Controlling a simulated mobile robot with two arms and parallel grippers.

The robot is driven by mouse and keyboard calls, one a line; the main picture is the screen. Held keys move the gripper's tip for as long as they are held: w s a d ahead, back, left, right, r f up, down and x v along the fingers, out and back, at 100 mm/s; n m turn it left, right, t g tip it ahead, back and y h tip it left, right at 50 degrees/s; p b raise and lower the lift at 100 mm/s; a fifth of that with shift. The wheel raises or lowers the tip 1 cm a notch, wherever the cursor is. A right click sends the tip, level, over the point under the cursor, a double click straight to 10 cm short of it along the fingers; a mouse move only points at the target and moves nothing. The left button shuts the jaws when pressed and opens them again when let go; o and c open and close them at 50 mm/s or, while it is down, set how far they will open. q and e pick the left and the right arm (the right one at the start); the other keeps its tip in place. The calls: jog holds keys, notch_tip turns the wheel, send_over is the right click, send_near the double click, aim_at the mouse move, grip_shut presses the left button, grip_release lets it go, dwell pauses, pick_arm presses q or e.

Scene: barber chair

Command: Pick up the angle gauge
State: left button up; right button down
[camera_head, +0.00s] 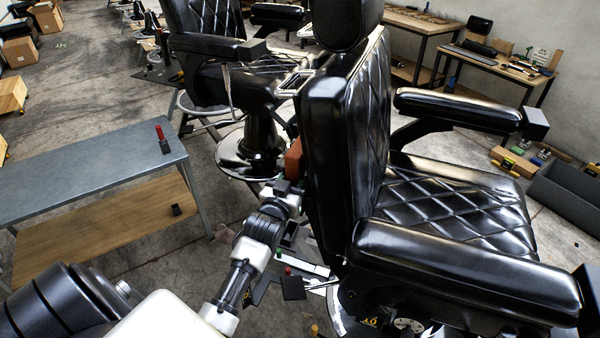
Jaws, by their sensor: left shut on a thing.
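My left gripper (290,188) reaches in from the lower left and is at the left edge of the near chair's backrest. It is shut on a small reddish-brown block (293,157), which looks to be the angle gauge. The block sticks up past the fingertips, close beside the black backrest. Its right side is partly hidden by the backrest, and I cannot tell whether it touches it. My right gripper is not in view.
A black barber chair (450,205) fills the right side, close to my left arm. A second chair (225,85) stands behind. A grey-topped table (80,180) at left carries a small red-and-black item (162,140). Workbenches (490,68) line the back right.

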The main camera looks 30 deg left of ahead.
pick_arm(q)
jog(key=shift+c, duration=0.8)
